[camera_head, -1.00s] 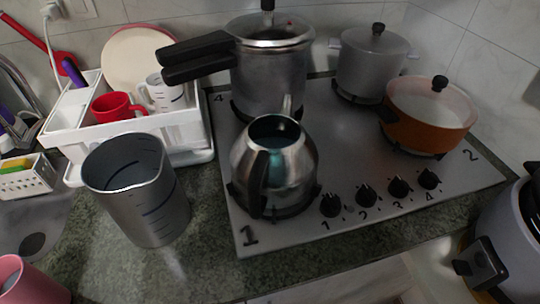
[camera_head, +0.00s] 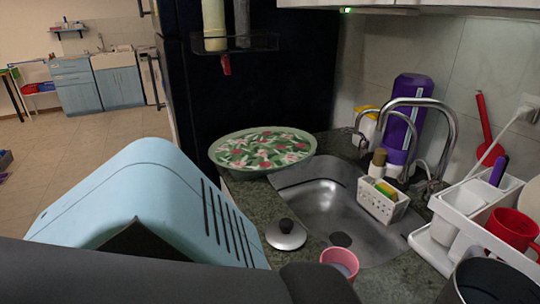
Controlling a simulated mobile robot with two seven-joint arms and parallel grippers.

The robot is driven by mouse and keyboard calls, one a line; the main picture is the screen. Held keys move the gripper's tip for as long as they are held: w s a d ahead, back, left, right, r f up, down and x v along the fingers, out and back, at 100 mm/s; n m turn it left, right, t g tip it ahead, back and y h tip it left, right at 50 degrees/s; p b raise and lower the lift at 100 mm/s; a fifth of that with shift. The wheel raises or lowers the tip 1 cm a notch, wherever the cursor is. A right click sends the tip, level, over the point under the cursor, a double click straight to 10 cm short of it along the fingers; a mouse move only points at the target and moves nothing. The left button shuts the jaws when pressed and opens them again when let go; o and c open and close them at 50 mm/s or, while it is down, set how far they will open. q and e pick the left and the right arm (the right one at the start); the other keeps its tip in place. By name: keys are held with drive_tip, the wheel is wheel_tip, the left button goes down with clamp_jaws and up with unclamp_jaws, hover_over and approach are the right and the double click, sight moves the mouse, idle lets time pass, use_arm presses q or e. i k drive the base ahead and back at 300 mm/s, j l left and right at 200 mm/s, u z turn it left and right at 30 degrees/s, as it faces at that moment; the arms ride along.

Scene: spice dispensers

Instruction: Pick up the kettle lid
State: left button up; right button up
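The kettle lid (camera_head: 285,239) is a small, round silver lid with a black knob. It lies knob up on the green stone counter, left of the sink and near the counter's front edge. Nothing touches it. The kettle is out of view now. Neither of my gripper's fingers show in this view. A dark arm-like shape crosses the bottom left, and I cannot tell whether a gripper lies beyond it.
A pink cup (camera_head: 340,262) stands just right of the lid. Behind are the sink (camera_head: 330,205) and a floral oval tray (camera_head: 262,150). A large light-blue slotted shape (camera_head: 140,195) fills the left foreground. A white dish rack (camera_head: 460,235) stands at right.

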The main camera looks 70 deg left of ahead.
sight(286, 234)
drive_tip(key=j+u, duration=0.1)
drive_tip(key=u, duration=0.35)
drive_tip(key=j+u, duration=0.1)
drive_tip(key=u, duration=0.35)
drive_tip(key=j+u, duration=0.1)
drive_tip(key=u, duration=0.8)
drive_tip(key=j+z, duration=0.2)
drive_tip(key=j, duration=0.2)
